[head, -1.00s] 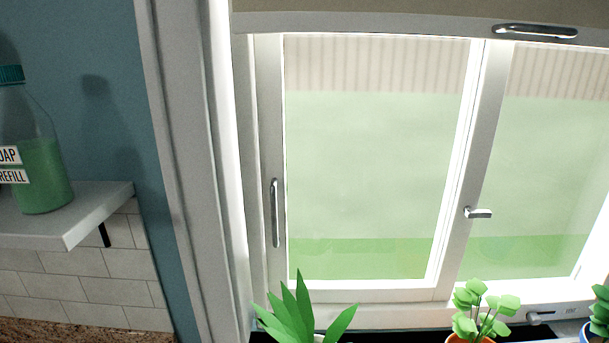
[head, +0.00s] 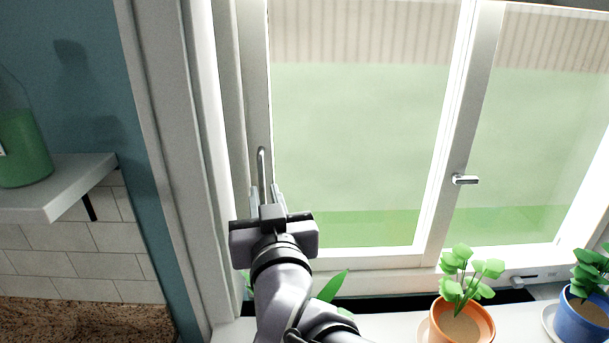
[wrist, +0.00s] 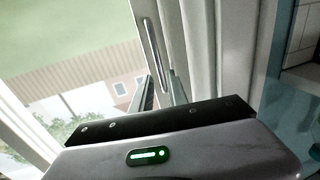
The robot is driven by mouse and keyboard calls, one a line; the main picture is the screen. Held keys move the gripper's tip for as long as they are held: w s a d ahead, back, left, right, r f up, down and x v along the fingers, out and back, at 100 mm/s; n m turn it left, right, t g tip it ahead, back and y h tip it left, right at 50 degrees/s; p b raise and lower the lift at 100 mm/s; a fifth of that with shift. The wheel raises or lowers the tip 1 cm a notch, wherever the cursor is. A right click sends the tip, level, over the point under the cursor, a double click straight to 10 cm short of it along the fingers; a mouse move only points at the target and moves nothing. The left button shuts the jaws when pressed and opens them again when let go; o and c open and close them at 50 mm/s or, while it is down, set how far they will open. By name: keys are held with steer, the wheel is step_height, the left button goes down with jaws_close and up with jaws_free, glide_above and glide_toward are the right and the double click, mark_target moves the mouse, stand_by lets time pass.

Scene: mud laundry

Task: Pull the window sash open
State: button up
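The window sash (head: 360,130) is a white-framed glass pane on the left side of the window, and it looks closed. Its slim metal pull handle (head: 262,165) stands upright on the left stile; it also shows in the wrist view (wrist: 152,45). My gripper (head: 266,190) is at the lower part of this handle, with its fingers apart. In the wrist view my gripper (wrist: 160,78) has one finger on each side of the line of the handle's lower end. I cannot tell whether either finger touches the handle. My gripper and wrist hide the sash's lower left corner.
A leafy plant (head: 331,287) is partly hidden behind my arm on the sill. An orange pot (head: 464,325) and a blue pot (head: 586,312) stand farther right. A shelf (head: 60,187) with a green soap bottle (head: 22,150) is at left. A lever handle (head: 465,180) sits on the middle stile.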

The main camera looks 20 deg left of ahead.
mark_target(262, 180)
steer(key=x, duration=0.5)
jaws_close()
stand_by(1.4)
